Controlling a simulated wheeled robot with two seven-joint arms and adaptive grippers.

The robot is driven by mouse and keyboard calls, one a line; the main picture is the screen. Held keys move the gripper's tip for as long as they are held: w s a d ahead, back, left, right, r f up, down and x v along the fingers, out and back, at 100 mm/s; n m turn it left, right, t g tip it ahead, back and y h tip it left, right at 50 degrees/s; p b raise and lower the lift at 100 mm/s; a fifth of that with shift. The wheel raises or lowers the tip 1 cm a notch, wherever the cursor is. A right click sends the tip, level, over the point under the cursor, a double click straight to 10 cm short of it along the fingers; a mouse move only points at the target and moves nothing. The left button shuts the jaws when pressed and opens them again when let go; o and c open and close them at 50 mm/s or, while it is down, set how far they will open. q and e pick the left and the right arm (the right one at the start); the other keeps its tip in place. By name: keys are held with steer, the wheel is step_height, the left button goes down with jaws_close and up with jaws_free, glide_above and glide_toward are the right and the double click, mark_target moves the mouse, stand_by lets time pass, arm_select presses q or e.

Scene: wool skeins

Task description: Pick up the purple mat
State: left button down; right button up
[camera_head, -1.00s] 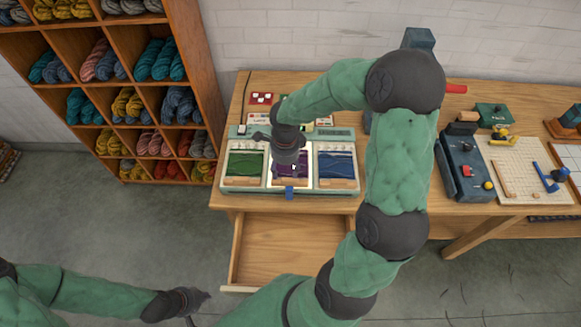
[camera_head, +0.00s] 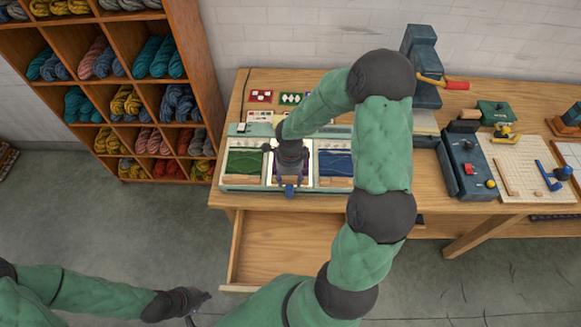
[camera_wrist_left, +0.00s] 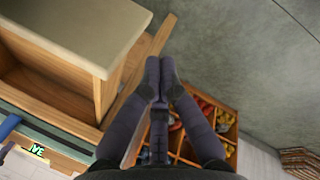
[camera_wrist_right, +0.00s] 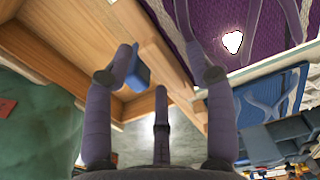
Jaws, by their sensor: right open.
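The purple mat lies in the middle compartment of a three-part tray (camera_head: 241,189) on the table. In the head view my right gripper (camera_head: 290,172) covers most of it. In the right wrist view the purple mat (camera_wrist_right: 245,40) fills the upper right, with a bright spot on it. My right gripper (camera_wrist_right: 163,62) is open and empty, its fingers spread at the mat's front edge, one close to a blue tab (camera_wrist_right: 138,72) on the tray front. Whether a finger touches the mat is unclear. My left gripper (camera_head: 205,296) is away from the table, fingers together and empty.
A green mat (camera_head: 243,163) lies left of the middle compartment and a blue mat (camera_head: 337,165) right of it. An open drawer (camera_head: 280,245) juts out below. A dark press (camera_head: 423,65) and a control box (camera_head: 465,165) stand to the right.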

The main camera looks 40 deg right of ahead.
steer(key=shift+f, duration=0.5)
jaws_close()
